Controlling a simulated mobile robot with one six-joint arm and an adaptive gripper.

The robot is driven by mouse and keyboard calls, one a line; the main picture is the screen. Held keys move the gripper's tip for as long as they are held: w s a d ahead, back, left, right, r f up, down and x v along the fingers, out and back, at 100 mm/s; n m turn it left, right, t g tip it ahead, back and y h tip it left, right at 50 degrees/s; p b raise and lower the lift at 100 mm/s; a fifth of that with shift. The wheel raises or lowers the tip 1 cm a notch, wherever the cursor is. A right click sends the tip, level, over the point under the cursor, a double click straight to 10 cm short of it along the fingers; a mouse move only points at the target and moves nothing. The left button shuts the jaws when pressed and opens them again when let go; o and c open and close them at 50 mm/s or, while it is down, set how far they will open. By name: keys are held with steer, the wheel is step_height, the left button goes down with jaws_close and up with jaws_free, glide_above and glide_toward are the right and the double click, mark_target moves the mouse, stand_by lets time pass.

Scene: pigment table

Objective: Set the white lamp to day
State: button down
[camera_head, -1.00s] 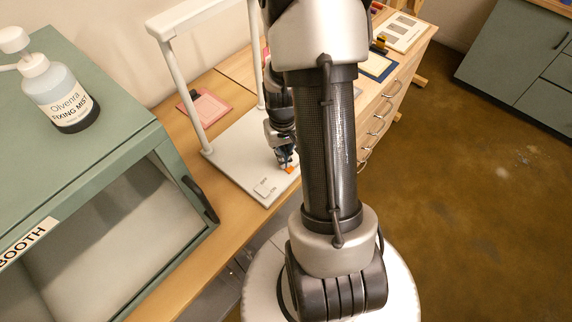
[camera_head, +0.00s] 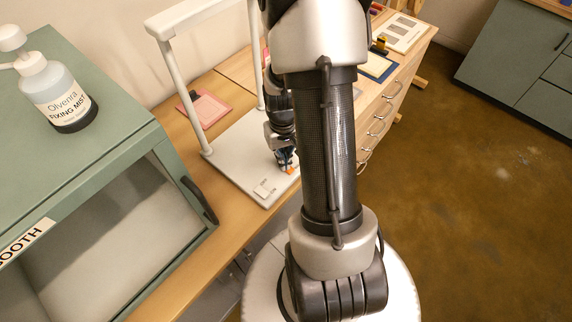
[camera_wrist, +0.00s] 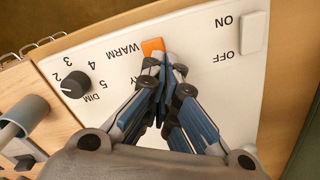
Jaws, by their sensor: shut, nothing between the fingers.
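The white lamp is a white frame (camera_head: 186,92) rising from a flat white base (camera_head: 228,160) on the wooden table. In the wrist view its panel (camera_wrist: 215,70) carries a small orange switch (camera_wrist: 152,47) near the printed word WARM. A second word beside it, ending in "AY", is partly hidden by my fingers. My gripper (camera_wrist: 164,62) is shut and empty, its fingertips right at the orange switch, on its right lower side; I cannot tell whether they touch it. In the head view my gripper (camera_head: 286,166) is low over the base's near right part.
The panel also has a black DIM knob (camera_wrist: 75,84) and a white ON/OFF rocker (camera_wrist: 254,33). A green booth (camera_head: 110,165) with a spray bottle (camera_head: 58,92) stands left of the lamp. A pink pad (camera_head: 206,108) lies behind the frame.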

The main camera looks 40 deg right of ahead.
steer(key=shift+r+p, duration=2.5)
steer(key=shift+r, duration=0.9)
steer(key=a+r+n+t+b, duration=0.2)
steer(key=a+r, duration=0.9)
steer(key=r, duration=0.3)
steer(key=s+a+r+n+t+b, duration=0.2)
steer(key=s+a+r+n, duration=0.1)
steer(key=s+a+r, duration=0.4)
steer(key=shift+s+a+r+t, duration=0.15)
steer(key=shift+s+a+t, duration=0.15)
steer(key=shift+s+a, duration=0.85)
steer(key=shift+w, duration=0.1)
